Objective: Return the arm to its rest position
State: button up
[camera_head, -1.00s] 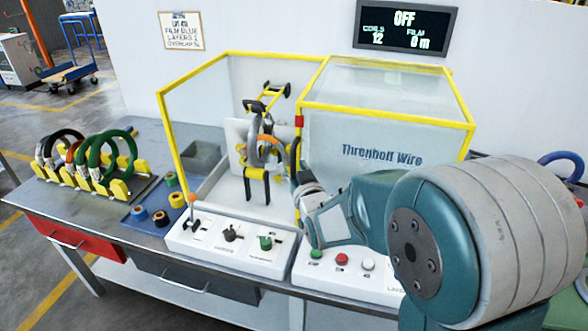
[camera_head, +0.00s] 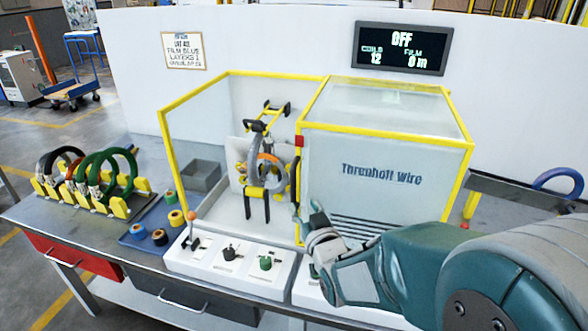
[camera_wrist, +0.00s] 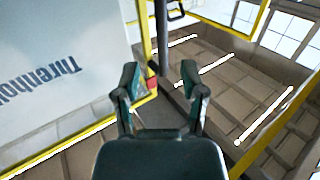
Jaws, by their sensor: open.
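My gripper (camera_wrist: 158,85) shows in the wrist view with its two fingers spread apart and nothing between them. In the head view my gripper (camera_head: 311,212) is in front of the wrapping machine, by the lower front edge of its yellow-framed enclosure (camera_head: 385,140). My arm reaches in from the right side of the head view. The wrist view shows the "Threnhoff Wire" panel (camera_wrist: 60,70) on the left and a red block (camera_wrist: 153,84) on the yellow frame just beyond the fingers. An orange coil (camera_head: 268,172) is at the machine's ring, apart from my gripper.
The control panel (camera_head: 228,262) with a lever and knobs lies below the machine. A rack of coils (camera_head: 118,207) and a blue tray (camera_head: 135,237) with film rolls stand on the bench to the left. The display (camera_head: 403,48) reads OFF.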

jog(key=s+d+m+g+h, duration=0.1)
jog(key=s+d+g, duration=0.2)
jog(key=s, duration=0.5)
jog(key=s+d+r+m+g+h, duration=0.1)
jog(key=s+d+g+h, duration=0.1)
jog(key=s+g, duration=0.3)
jog(key=s+d+g+h, duration=0.1)
jog(key=s+d+g, duration=0.2)
jog(key=s, duration=0.8)
jog(key=shift+s+d+r+m+g, duration=0.3)
jog(key=shift+s+d+m+g, duration=0.1)
jog(key=shift+d, duration=0.05)
